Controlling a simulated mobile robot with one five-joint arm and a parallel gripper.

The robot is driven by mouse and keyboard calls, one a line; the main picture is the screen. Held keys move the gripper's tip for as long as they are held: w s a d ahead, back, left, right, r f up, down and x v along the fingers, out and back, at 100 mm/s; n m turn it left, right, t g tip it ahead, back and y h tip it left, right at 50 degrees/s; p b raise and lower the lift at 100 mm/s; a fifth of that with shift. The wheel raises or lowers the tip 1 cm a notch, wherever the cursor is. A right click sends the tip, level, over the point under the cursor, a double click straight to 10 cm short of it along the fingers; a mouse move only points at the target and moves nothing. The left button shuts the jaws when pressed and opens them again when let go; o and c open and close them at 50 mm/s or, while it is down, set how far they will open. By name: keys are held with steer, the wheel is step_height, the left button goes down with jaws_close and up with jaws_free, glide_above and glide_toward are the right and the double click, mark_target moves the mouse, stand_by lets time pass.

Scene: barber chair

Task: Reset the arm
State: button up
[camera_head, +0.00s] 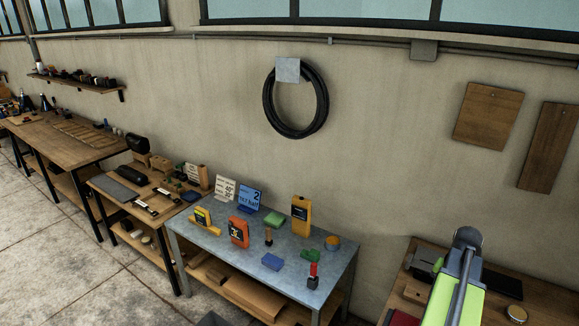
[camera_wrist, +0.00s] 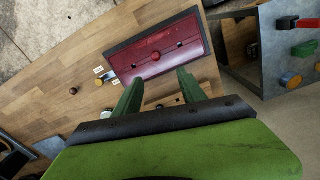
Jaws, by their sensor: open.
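My gripper (camera_wrist: 160,80) is in the wrist view, with its two green fingers spread apart and nothing between them. The fingers point toward a dark-red flat case (camera_wrist: 158,52) on a wooden tabletop (camera_wrist: 55,65). The gripper seems to be above the tabletop; I cannot tell its exact height. In the head view my green and grey arm (camera_head: 462,285) rises at the lower right, in front of a wooden bench. The fingers cannot be made out in the head view.
A grey metal table (camera_head: 222,250) holds several small devices, including an orange one (camera_head: 238,232) and a yellow one (camera_head: 301,214). Wooden benches line the wall at left. A black cable coil (camera_head: 268,100) hangs on the wall. The floor (camera_head: 60,270) at lower left is clear.

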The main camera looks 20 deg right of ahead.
steer(key=w+a+f+n+b, duration=0.3)
steer(key=w+a+f, duration=0.1)
steer(key=w+a, duration=0.55)
steer(key=w+a+f+n+b, duration=0.2)
steer(key=w+a+f+b, duration=0.1)
steer(key=w+a, duration=0.65)
steer(key=a+f+n+b, duration=0.3)
steer(key=a+n, duration=0.1)
steer(key=a, duration=1.1)
steer(key=w+a+f+n+b, duration=0.1)
steer(key=a+f+n+b, duration=0.2)
steer(key=a, duration=1.2)
steer(key=shift+w+a+n, duration=0.25)
steer(key=shift+a+n, duration=0.1)
steer(key=shift+n, duration=0.25)
steer(key=shift+c, duration=0.5)
